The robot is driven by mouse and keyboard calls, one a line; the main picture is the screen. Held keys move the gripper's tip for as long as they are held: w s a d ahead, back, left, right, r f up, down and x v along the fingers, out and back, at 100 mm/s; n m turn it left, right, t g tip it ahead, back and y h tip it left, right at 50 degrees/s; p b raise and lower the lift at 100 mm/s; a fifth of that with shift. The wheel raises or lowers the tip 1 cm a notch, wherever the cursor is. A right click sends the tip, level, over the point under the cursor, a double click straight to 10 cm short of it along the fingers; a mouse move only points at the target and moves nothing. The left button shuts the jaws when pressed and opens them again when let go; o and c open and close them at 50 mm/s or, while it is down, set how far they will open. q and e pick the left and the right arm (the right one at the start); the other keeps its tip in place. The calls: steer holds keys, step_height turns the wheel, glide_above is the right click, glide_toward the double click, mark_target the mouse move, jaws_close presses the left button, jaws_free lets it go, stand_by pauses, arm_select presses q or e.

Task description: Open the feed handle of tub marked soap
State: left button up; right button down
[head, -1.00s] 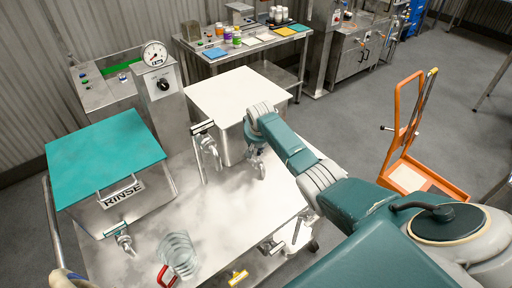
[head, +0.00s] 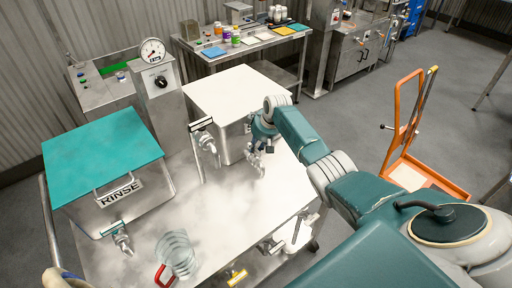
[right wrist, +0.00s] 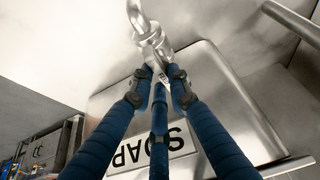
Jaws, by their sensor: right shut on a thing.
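The soap tub (head: 222,131) is the steel box with a white lid at the back of the steam-covered table. Its upside-down SOAP label (right wrist: 150,150) shows in the right wrist view, partly behind my fingers. A steel tap with a spout (right wrist: 137,18) is fixed to the tub's front; it also shows in the head view (head: 257,164). My right gripper (head: 260,138) is at this tap. In the right wrist view its blue fingers (right wrist: 160,78) are closed together on the feed handle (right wrist: 163,77), which they mostly hide. My left gripper is not in view.
A tub marked RINSE (head: 140,210) with a teal lid and its own tap stands at the left. A glass jar with a red handle (head: 177,255) is at the table's front. A gauge box (head: 158,85) is behind.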

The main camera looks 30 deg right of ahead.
stand_by(0.3)
steer(key=c, duration=1.6)
jaws_free()
steer(key=shift+c, duration=0.2)
steer(key=v, duration=1.2)
steer(key=shift+w, duration=0.1)
